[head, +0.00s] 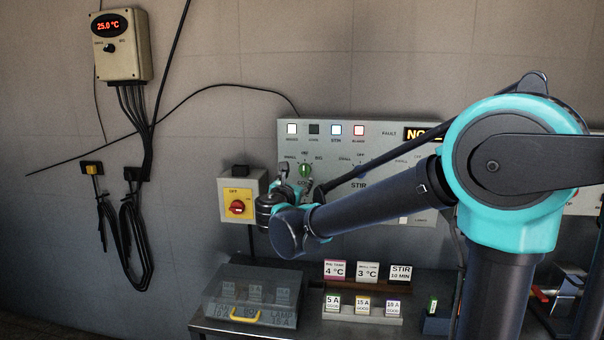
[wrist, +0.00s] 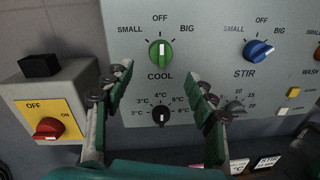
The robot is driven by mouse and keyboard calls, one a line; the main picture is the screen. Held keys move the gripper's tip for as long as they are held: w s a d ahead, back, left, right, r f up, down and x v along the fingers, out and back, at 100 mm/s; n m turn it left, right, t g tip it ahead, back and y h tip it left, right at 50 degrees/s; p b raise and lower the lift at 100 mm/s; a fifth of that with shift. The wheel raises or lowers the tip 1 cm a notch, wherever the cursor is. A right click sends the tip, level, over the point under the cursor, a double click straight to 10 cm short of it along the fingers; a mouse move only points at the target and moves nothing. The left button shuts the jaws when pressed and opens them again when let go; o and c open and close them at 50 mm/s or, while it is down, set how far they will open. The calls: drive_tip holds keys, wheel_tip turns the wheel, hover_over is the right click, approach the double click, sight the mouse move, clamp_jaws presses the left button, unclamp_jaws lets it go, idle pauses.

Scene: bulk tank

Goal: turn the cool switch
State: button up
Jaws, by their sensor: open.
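The cool switch is a green knob (wrist: 160,53) on the grey control panel (wrist: 205,70), above the word COOL. Its labels are SMALL, OFF and BIG, and its pale pointer line stands about upright, in line with OFF. It also shows in the head view as a small green knob (head: 305,170). My gripper (wrist: 163,86) is open and empty in the wrist view. Its two fingers stand left and right, with their tips below the knob's level and the knob between them in the picture. I see no contact. In the head view my gripper (head: 290,190) is just left of the knob, partly hidden by my wrist.
A black temperature dial (wrist: 160,116) sits under the cool switch, and a blue STIR knob (wrist: 258,50) is to its right. A bench (head: 320,325) with label blocks lies below.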

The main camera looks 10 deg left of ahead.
sight(304, 171)
drive_tip(key=w, duration=0.6)
drive_tip(key=w+d, duration=0.1)
drive_tip(key=w, duration=0.1)
drive_tip(key=shift+w, duration=0.4)
drive_tip(key=c, duration=1.2)
drive_tip(key=shift+o, duration=0.2)
drive_tip(key=shift+m, duration=0.4)
drive_tip(key=m, duration=0.4)
drive_tip(key=shift+d, duration=0.1)
drive_tip(key=m, duration=0.4)
drive_tip(key=shift+m+g, duration=0.3)
drive_tip(key=shift+m, duration=0.1)
